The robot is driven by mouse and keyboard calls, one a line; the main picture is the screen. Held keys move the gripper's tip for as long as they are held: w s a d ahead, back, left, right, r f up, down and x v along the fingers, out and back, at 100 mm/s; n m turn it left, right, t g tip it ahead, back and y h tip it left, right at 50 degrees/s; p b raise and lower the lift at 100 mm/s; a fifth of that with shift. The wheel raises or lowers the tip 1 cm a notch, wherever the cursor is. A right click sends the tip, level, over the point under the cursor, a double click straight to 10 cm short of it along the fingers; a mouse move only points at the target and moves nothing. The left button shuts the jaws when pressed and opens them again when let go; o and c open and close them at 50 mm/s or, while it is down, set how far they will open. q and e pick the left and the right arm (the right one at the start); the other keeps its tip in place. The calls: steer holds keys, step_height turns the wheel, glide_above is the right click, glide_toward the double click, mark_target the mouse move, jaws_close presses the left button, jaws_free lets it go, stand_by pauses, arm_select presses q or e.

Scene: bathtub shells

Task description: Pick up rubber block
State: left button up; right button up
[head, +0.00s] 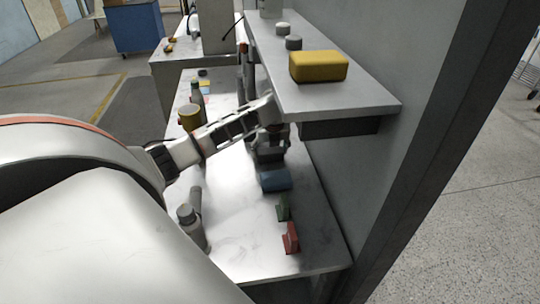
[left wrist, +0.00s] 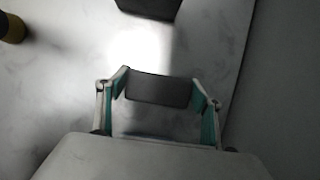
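A dark grey block, which I take for the rubber block (left wrist: 158,90), lies across the space between the two fingers of my left gripper (left wrist: 160,84) in the left wrist view. The fingertips are beside its two short ends with almost no gap. I cannot tell whether they press on it or whether it is off the table. In the head view my left gripper (head: 271,140) is low over the white worktop (head: 240,220), under the shelf edge, and dark shapes there blend together. My right gripper is not in view.
A shelf (head: 350,95) with a yellow block (head: 318,66) overhangs close to my left gripper. A blue object (head: 275,180), a green one (head: 283,208) and a red one (head: 290,239) stand nearer on the worktop. Another dark object (left wrist: 150,6) is beyond the fingers.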

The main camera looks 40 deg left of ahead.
mark_target(270, 149)
arm_select(q)
steer(key=shift+r, duration=0.1)
step_height(270, 149, up, 7)
steer(key=shift+w+f, duration=0.1)
steer(key=s+d, duration=0.4)
steer(key=s, duration=0.3)
steer(key=s+d, duration=0.5)
steer(key=s, duration=0.3)
steer(key=shift+s+d, duration=0.2)
steer(key=shift+d, duration=0.1)
steer(key=o, duration=0.4)
steer(key=shift+c, duration=1.1)
